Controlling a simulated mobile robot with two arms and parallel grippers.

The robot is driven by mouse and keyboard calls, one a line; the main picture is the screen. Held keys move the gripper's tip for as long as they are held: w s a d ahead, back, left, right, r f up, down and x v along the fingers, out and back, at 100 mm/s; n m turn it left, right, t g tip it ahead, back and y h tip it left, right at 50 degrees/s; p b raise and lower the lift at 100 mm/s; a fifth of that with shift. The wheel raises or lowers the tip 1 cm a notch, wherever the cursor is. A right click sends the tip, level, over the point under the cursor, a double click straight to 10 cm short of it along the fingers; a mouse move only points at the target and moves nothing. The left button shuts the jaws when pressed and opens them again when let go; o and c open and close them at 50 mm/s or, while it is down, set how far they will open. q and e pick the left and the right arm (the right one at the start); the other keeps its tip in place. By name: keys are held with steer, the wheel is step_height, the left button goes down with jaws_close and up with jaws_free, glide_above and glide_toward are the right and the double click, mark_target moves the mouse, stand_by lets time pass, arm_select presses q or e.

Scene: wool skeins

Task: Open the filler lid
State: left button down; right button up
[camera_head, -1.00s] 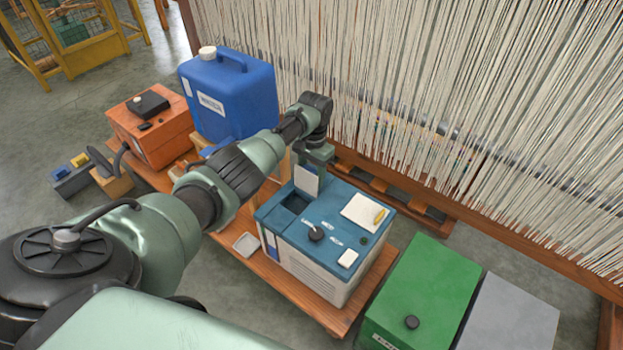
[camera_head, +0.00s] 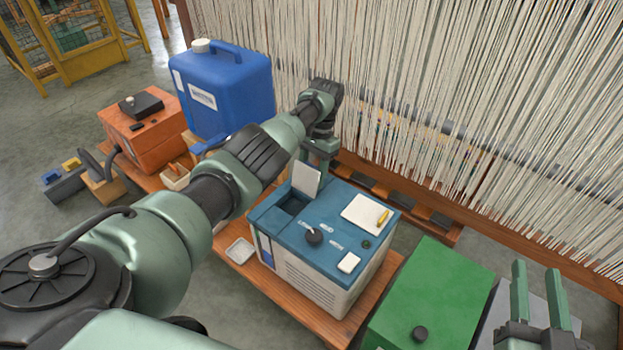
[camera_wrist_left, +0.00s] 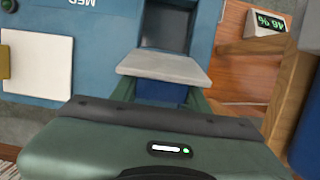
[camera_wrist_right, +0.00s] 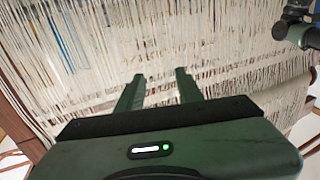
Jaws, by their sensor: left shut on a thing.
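The filler lid (camera_head: 306,179) is a pale flap standing raised at the back edge of the dark filler opening (camera_head: 281,200) in the blue top of a white-sided machine (camera_head: 325,285). My left gripper (camera_head: 319,165) is behind the lid and shut on it. The left wrist view shows the lid (camera_wrist_left: 163,67) between its fingers, with the opening (camera_wrist_left: 170,28) beyond; the fingertips are partly hidden by the lid. My right gripper (camera_head: 538,275) is open and empty at the lower right, its two fingers apart, facing the hanging yarn in the right wrist view (camera_wrist_right: 158,85).
A blue canister (camera_head: 230,95) and orange box (camera_head: 145,135) stand left. A green box (camera_head: 430,290) stands right. Hanging yarn (camera_head: 450,90) fills the back.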

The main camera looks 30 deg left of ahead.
arm_select(q)
steer(key=shift+d+f+g+b, duration=0.15)
steer(key=shift+g+b, duration=0.15)
steer(key=shift+b, duration=0.25)
arm_select(e)
step_height(320, 180, up, 7)
steer(key=s+t+y, duration=0.1)
steer(key=t, duration=0.3)
steer(key=shift+a+y, duration=0.3)
steer(key=shift+f, duration=0.1)
arm_select(q)
steer(key=c, duration=0.7)
jaws_free()
steer(key=shift+w, duration=0.1)
